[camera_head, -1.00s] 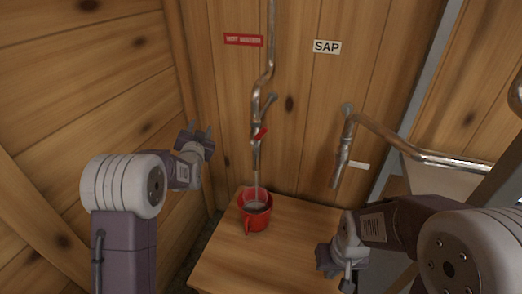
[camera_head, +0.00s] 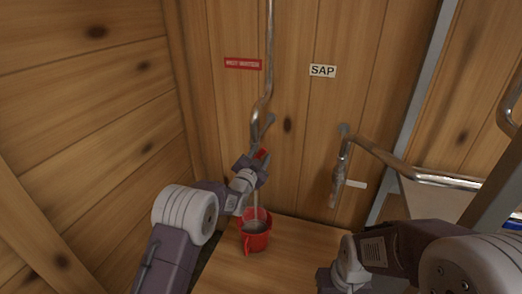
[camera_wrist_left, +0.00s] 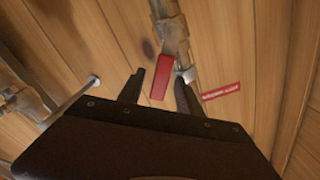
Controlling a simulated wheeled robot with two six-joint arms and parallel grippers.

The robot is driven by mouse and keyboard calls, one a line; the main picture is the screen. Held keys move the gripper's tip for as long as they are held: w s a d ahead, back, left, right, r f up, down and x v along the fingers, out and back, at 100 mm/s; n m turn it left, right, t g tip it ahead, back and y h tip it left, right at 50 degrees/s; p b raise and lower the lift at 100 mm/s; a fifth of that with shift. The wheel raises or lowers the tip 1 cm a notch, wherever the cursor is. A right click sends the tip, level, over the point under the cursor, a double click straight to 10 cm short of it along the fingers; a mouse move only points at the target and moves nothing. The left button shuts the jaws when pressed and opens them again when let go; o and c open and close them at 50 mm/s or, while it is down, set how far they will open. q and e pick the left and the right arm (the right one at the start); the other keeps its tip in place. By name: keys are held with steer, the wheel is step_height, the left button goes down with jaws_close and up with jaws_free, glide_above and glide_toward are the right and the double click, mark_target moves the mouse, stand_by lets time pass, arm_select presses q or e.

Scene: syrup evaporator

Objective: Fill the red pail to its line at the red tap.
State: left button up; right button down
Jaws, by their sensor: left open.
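The red pail (camera_head: 257,242) stands upright on the wooden bench under the tap. A thin stream falls into it, and greyish liquid shows inside. I cannot make out a fill line. The red tap handle (camera_head: 261,154) is on the left pipe, partly covered by my left gripper (camera_head: 254,166). In the left wrist view, the red handle (camera_wrist_left: 161,77) shows between the spread fingertips of my open left gripper (camera_wrist_left: 162,82); whether it touches a finger is unclear. My right gripper (camera_head: 335,283) is low by the bench's front, its fingers not clear.
The wooden bench (camera_head: 290,258) is clear around the pail. A second metal spout (camera_head: 338,185) hangs to the right, with a pipe (camera_head: 410,172) running rightward. A red label (camera_head: 243,64) and a SAP sign (camera_head: 323,71) are on the plank wall.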

arm_select(q)
steer(key=shift+w+d, duration=0.1)
steer(key=shift+w, duration=0.3)
jaws_close()
stand_by(1.2)
